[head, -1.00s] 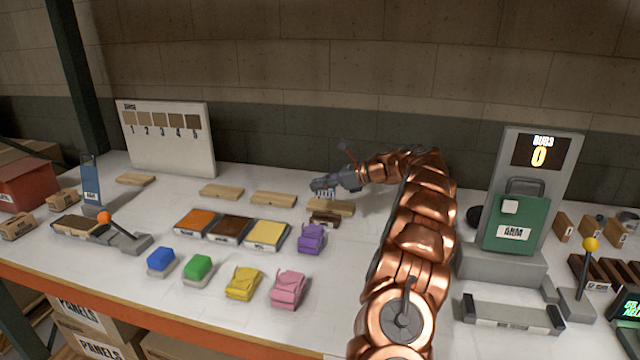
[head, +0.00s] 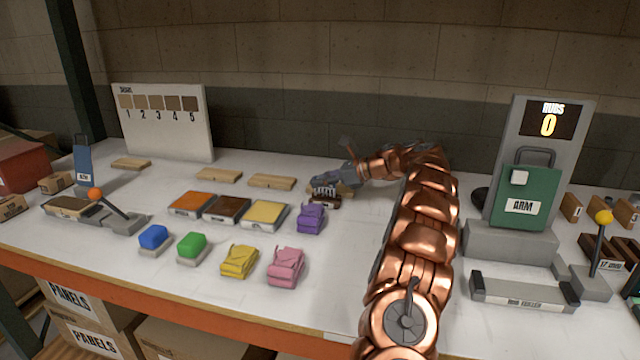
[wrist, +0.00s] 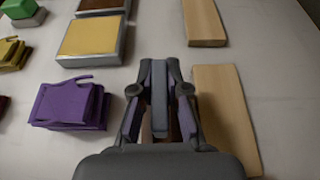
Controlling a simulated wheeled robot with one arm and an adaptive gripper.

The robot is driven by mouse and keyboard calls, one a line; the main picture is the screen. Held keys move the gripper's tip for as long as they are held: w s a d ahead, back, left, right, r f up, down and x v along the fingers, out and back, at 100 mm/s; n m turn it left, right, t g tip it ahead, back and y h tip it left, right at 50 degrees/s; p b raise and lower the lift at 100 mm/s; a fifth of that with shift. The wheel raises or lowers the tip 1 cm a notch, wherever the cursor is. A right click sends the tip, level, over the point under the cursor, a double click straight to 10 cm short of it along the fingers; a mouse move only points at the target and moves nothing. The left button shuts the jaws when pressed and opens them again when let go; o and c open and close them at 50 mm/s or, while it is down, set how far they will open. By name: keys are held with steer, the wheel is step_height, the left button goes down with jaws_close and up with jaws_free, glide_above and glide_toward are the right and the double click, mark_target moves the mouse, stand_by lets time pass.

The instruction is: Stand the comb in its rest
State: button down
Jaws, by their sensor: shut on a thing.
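The small dark brown rest (head: 325,202) is directly below the comb. I cannot tell whether they touch. In the wrist view my gripper (wrist: 160,75) points away from the camera; its fingers hide most of the comb and the rest.
Wooden boards lie behind, one board (wrist: 225,115) right beside my gripper. A grey machine with a green box (head: 523,205) stands right.

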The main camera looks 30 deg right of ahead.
steer(key=shift+f+b, duration=0.4)
steer(key=shift+f, duration=0.15)
steer(key=shift+f, duration=0.5)
steer(key=c, duration=1.1)
jaws_free()
steer(key=v, duration=0.7)
steer(key=shift+s+d+r, duration=0.1)
steer(key=shift+s+d, duration=0.05)
steer(key=shift+s, duration=0.05)
